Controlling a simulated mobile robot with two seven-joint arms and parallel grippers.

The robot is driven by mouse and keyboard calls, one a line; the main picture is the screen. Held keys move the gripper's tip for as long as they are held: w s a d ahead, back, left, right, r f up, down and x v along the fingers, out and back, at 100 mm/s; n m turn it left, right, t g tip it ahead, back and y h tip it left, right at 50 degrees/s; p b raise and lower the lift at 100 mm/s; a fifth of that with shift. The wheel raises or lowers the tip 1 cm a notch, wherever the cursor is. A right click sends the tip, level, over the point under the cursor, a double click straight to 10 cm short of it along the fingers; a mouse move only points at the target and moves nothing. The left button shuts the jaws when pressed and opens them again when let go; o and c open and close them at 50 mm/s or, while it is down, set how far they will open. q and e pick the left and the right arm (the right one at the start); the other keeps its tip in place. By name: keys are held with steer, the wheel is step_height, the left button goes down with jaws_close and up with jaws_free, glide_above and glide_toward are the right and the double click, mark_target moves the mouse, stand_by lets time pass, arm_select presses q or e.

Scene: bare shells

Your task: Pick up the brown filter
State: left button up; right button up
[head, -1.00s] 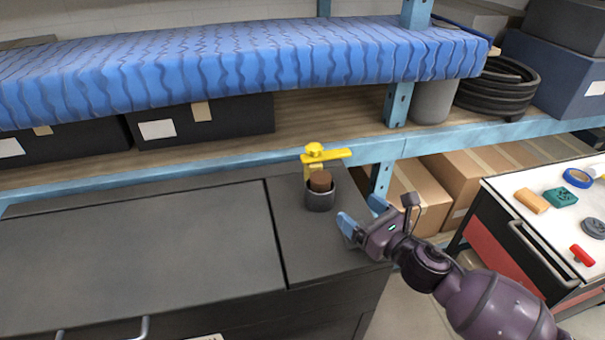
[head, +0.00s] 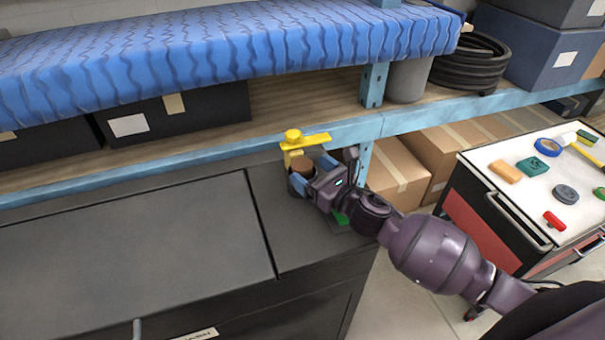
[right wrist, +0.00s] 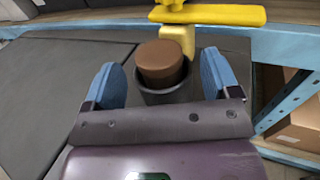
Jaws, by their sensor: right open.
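The brown filter (right wrist: 161,62) is a short cylinder sitting in a dark round cup (right wrist: 168,95) on the dark cabinet top. In the head view the filter (head: 302,164) shows just above my right gripper, which hides most of the cup. My right gripper (head: 305,179) is open, with blue fingers. In the right wrist view its fingers (right wrist: 162,80) stand one on each side of the cup and filter, with gaps visible on both sides. My left gripper is not in view.
A yellow tap-like handle (head: 308,142) stands right behind the filter, its bar reaching right. The blue shelf edge (head: 230,155) runs behind the cabinet (head: 130,250). A cart (head: 480,173) with small items stands at the right. The cabinet top left of the gripper is clear.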

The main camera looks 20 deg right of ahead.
mark_target(302, 164)
steer(key=shift+x, duration=1.8)
steer(key=shift+r, duration=0.1)
steer(key=c, duration=1)
steer(key=shift+r, duration=0.1)
steer(key=shift+c, duration=0.2)
